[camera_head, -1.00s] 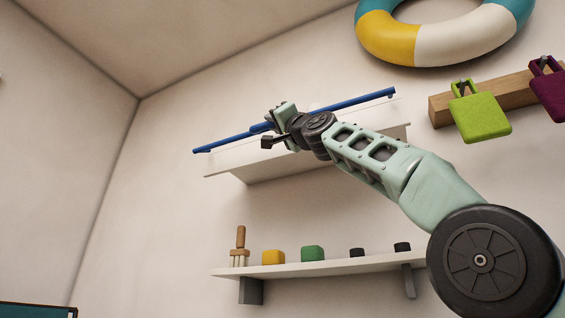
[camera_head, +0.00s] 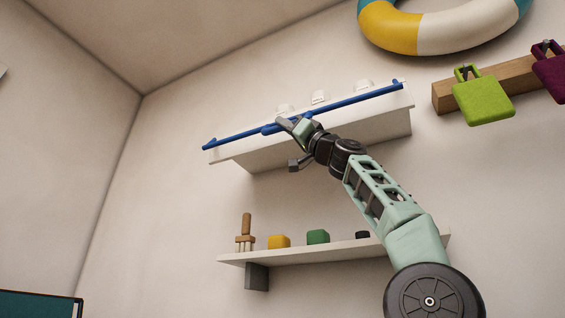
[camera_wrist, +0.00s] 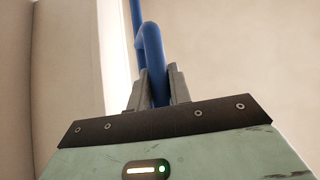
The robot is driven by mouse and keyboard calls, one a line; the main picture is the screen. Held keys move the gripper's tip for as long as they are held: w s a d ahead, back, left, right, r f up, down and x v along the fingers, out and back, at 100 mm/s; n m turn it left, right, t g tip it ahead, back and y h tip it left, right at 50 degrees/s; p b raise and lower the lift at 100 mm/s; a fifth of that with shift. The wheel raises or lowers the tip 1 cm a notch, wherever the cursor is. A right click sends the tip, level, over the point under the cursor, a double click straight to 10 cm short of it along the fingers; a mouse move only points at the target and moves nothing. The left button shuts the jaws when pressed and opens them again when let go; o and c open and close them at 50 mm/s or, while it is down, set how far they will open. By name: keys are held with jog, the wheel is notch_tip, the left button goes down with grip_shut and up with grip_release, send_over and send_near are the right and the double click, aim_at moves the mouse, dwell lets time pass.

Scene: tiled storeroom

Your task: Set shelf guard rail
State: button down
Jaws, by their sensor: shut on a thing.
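The blue guard rail (camera_head: 345,102) is a long thin bar with short end pieces, lying along the front edge of the upper white shelf (camera_head: 375,129) in the head view. My gripper (camera_head: 286,125) is shut on the rail near its middle. In the wrist view the blue bar (camera_wrist: 152,45) rises from between the two grey fingers of my gripper (camera_wrist: 158,88). Whether the rail's ends touch the shelf or sit just in front of it, I cannot tell. My gripper hides part of the rail's middle.
Several pale items, one of them a white block (camera_head: 320,97), stand behind the rail. A wooden rack (camera_head: 440,97) with bags hangs at right.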

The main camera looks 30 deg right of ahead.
jog(key=shift+w+d+f+n, duration=0.15)
jog(key=shift+w+d+n, duration=0.05)
jog(key=shift+w+n, duration=0.1)
jog(key=c, duration=1.6)
grip_release()
jog(key=shift+o, duration=0.2)
jog(key=shift+g+y, duration=0.3)
jog(key=shift+y, duration=0.1)
jog(key=b+v, duration=0.7)
jog(key=shift+s, duration=0.2)
jog(key=shift+d+f, duration=0.1)
jog(key=shift+f, duration=0.05)
